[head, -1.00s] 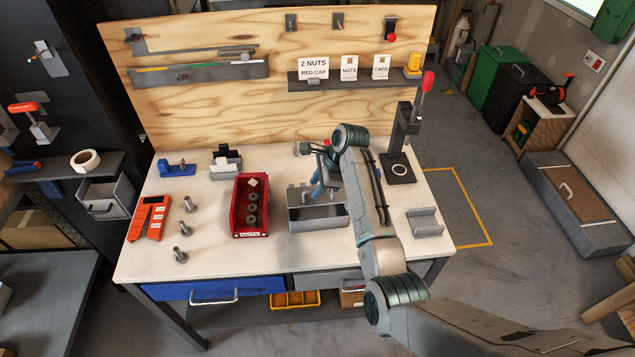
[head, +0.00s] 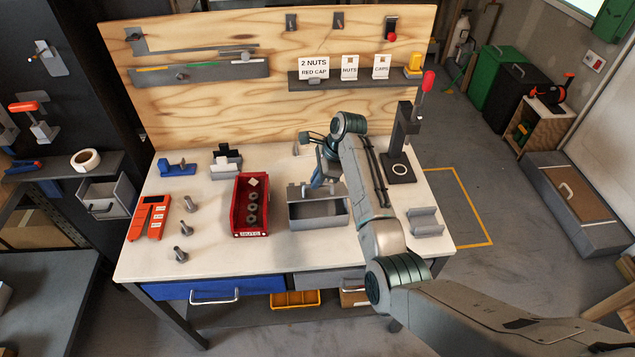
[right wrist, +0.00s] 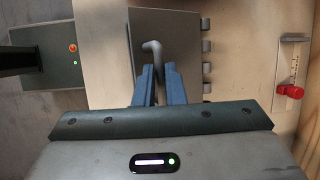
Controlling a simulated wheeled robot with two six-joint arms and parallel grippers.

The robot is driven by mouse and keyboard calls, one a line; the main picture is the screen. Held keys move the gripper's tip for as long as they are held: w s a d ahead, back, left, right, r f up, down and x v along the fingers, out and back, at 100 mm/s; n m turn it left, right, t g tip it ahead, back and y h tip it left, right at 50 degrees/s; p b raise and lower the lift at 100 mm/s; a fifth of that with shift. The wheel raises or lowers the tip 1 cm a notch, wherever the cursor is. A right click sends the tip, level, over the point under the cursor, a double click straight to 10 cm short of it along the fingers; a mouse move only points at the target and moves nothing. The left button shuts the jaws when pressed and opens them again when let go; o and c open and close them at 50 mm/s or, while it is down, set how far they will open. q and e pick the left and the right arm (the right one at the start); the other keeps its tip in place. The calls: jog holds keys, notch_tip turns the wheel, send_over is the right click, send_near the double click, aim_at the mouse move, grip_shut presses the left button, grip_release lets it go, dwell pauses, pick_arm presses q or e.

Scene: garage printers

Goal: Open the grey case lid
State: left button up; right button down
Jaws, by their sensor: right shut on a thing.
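The grey case (head: 320,222) stands on the workbench, right of the red bin. My right gripper (head: 317,183) is over the back of the case, pointing down, with its blue fingers partly hidden by my own arm. In the right wrist view the two blue fingers (right wrist: 156,75) are shut on a bent grey handle (right wrist: 152,48). A flat grey panel, the case lid (right wrist: 177,25), shows behind the handle, with several hinge knuckles along its right side. The lid's angle is hard to tell in the head view. My left gripper is not in view.
The red bin (head: 238,222) with nuts is close on the case's left. A black press (head: 400,170) stands to the right, and a small grey holder (head: 425,222) is at the front right. A plywood board (head: 220,105) rises behind the bench.

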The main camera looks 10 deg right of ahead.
jog(key=shift+w+r+g, duration=0.45)
jog(key=shift+w+g, duration=0.05)
jog(key=shift+w, duration=0.15)
jog(key=shift+w+r+m+g+b, duration=0.2)
jog(key=shift+w+g+b, duration=0.3)
jog(key=shift+w, duration=0.1)
jog(key=shift+w+r+m+g+b, duration=0.2)
jog(key=shift+w+g+b, duration=0.25)
jog(key=shift+w+g, duration=0.1)
jog(key=shift+w+r+b, duration=0.35)
jog(key=shift+w+b, duration=0.55)
jog(key=c, duration=1.5)
grip_release()
